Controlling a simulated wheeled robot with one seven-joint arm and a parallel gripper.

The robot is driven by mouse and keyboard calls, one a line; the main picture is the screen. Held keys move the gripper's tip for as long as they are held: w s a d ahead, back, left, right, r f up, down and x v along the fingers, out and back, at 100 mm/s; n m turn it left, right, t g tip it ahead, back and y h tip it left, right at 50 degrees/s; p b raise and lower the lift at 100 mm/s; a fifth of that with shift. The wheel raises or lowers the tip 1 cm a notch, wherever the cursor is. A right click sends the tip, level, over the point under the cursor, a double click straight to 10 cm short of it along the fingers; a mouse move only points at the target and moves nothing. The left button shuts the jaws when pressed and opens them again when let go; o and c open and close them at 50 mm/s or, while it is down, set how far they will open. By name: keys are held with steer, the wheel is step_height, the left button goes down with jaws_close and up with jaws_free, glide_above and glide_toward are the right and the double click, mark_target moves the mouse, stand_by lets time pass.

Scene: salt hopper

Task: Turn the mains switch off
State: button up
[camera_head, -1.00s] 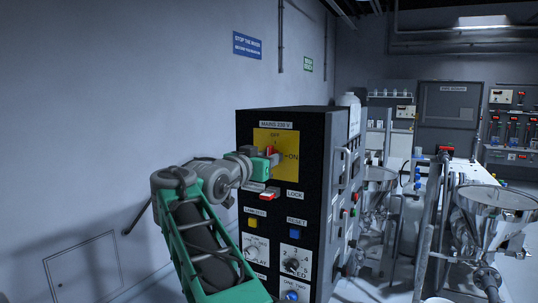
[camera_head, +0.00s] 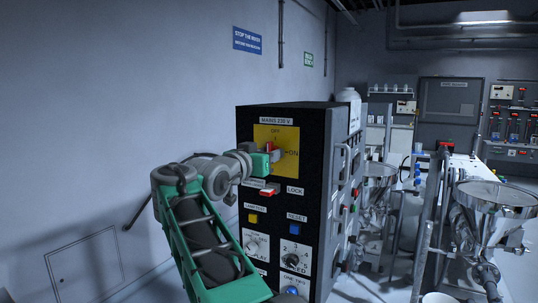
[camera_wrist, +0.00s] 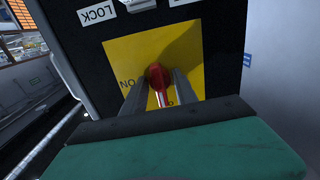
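The mains switch is a red rotary handle (camera_head: 270,146) on a yellow plate (camera_head: 289,138), under the MAINS 230 V label on a black cabinet. OFF is marked at the plate's top and ON at its right. In the upside-down wrist view, the red handle (camera_wrist: 158,78) points down toward the partly hidden OFF mark, with ON to the left. My gripper (camera_head: 273,156) is at the plate. Its fingers (camera_wrist: 158,92) stand apart on both sides of the handle, with yellow plate showing between them and it. In the head view the gripper hides part of the switch.
Below the plate are a red lock part (camera_head: 267,191), a yellow button (camera_head: 253,218), a blue reset button (camera_head: 294,229) and dials. Steel hoppers (camera_head: 487,195) and pipework stand at the right.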

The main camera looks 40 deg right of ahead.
steer(key=b+v, duration=0.1)
steer(key=v, duration=0.7)
